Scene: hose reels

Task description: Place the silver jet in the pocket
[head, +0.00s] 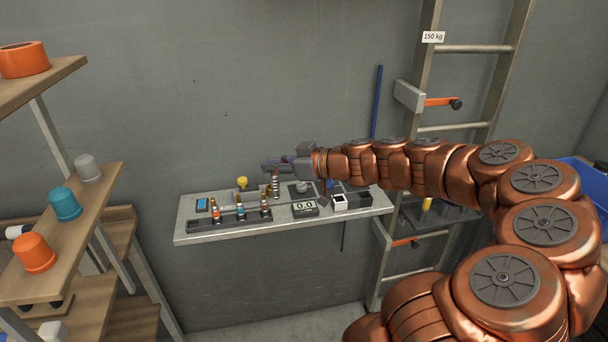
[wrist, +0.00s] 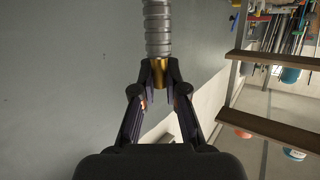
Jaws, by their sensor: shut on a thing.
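My gripper (head: 272,165) is above the grey wall shelf (head: 183,236). It is shut on the silver jet (head: 275,186), a ribbed cylinder that hangs below the fingers. In the wrist view, my gripper (wrist: 158,88) closes on a brass-coloured end (wrist: 160,72) of the jet, and its ribbed silver body (wrist: 157,28) extends away from the fingers. A long dark rack (head: 230,223) at the shelf's front holds several upright jets with coloured bands. I cannot tell which opening is the pocket, or whether the held jet touches anything.
A yellow knob-like object (head: 242,183) stands behind the rack. A scale with a display (head: 304,208), a white-topped box (head: 340,202) and a dark box (head: 366,199) sit to the right. A ladder (head: 418,70) stands right of the shelf; wooden shelves (head: 75,215) are at left.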

